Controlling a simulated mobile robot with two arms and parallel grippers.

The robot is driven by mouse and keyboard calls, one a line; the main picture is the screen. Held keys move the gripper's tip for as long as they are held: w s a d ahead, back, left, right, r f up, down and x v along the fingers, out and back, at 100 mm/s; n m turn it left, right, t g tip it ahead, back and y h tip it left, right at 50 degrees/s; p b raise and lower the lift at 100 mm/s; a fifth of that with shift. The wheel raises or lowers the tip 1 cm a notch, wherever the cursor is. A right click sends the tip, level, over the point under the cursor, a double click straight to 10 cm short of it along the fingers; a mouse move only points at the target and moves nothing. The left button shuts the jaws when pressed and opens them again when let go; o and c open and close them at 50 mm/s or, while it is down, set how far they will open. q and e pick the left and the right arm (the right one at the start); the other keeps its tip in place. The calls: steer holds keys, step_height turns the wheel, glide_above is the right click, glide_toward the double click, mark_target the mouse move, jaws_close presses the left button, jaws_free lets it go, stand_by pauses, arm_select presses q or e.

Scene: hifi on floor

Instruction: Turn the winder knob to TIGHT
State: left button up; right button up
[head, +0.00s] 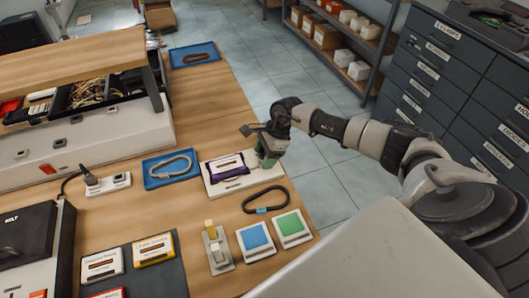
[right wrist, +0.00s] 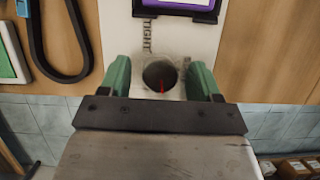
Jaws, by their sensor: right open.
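The winder is a white plate (head: 218,187) with a purple-framed cassette (head: 231,166) on it, at the table's right edge. In the right wrist view, its dark round knob (right wrist: 159,74) has a red mark pointing toward the gripper's base. The word TIGHT (right wrist: 148,36) is printed on the plate above and slightly left of the knob; another label to the right is partly hidden. My right gripper (head: 267,152) is at the plate's right end. In the wrist view its green fingers (right wrist: 160,80) are open on either side of the knob, with gaps showing. My left gripper is not in view.
A black loop (head: 265,199) lies just in front of the winder. A blue tray (head: 171,168) with a grey loop is to its left. Open floor (head: 325,170) lies right of the table.

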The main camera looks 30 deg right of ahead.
steer(key=shift+c, duration=0.4)
steer(key=c, duration=0.8)
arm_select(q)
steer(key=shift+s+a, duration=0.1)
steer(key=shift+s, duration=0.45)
arm_select(e)
steer(key=shift+c, duration=0.2)
steer(key=shift+m, duration=0.3)
steer(key=m+t+p, duration=0.1)
steer(key=m, duration=0.2)
steer(key=shift+m+t+h, duration=0.3)
steer(key=shift+m+h, duration=0.1)
steer(key=m, duration=0.2)
steer(key=m+t+h+p, duration=0.1)
steer(key=m, duration=0.2)
steer(key=shift+h, duration=0.3)
steer(key=m+h, duration=0.1)
steer(key=m, duration=0.2)
steer(key=shift+a+t, duration=0.1)
steer(key=shift+t, duration=0.2)
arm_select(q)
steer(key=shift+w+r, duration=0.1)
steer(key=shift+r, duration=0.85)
arm_select(e)
steer(key=shift+m+h, duration=0.7)
steer(key=shift+m, duration=1)
